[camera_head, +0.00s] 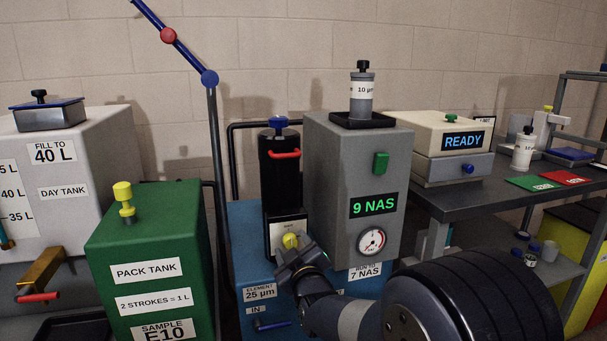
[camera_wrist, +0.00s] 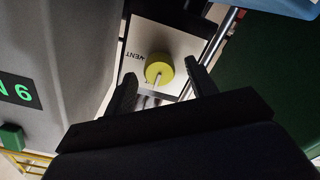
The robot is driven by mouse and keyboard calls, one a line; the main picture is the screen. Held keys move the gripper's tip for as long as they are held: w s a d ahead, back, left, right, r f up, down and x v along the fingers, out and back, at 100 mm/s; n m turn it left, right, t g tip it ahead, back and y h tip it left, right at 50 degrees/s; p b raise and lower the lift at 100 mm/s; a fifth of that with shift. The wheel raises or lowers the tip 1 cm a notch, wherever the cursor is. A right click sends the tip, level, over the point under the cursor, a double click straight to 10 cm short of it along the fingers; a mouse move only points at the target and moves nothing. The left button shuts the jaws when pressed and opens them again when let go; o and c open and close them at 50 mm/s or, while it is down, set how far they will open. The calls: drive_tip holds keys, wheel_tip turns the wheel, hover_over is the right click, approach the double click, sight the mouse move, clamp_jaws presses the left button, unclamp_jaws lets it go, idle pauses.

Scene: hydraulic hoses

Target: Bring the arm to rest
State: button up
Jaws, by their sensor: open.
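My gripper (camera_head: 292,254) is at the lower middle of the head view, in front of a white plate with a yellow knob (camera_head: 289,240). In the wrist view my gripper (camera_wrist: 160,84) is open, with its two dark fingers apart. The yellow knob (camera_wrist: 159,68), on a pale stem, shows between and just beyond the fingertips. The plate behind it is marked VENT (camera_wrist: 140,56). I see no finger clearly touching the knob. My arm comes in from the lower right of the head view.
A grey unit (camera_head: 335,180) reading 9 NAS stands close right of my gripper. A black cylinder (camera_head: 281,185) with a red handle rises behind. The green pack tank (camera_head: 150,240) stands left. A dark bench (camera_head: 480,205) holds the READY box at right.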

drive_tip(key=m+p, duration=0.4)
drive_tip(key=shift+r+m, duration=0.2)
drive_tip(key=shift+m, duration=0.1)
drive_tip(key=shift+f+m+p, duration=0.1)
drive_tip(key=shift+m+p, duration=0.85)
drive_tip(key=shift+m, duration=0.25)
drive_tip(key=shift+s+d, duration=0.2)
drive_tip(key=shift+s, duration=0.45)
